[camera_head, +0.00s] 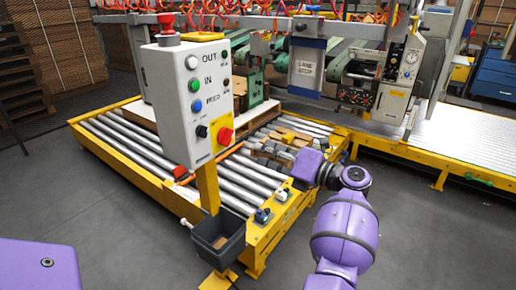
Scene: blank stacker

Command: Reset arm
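Another purple part of my body shows at the lower left.
A grey control box (187,103) with OUT and IN labels, coloured buttons and a red knob stands on a yellow post left of the arm. A dark bin (218,238) hangs below it. Yellow-framed rollers (470,138) extend right. Grey floor (440,235) is clear at lower right.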

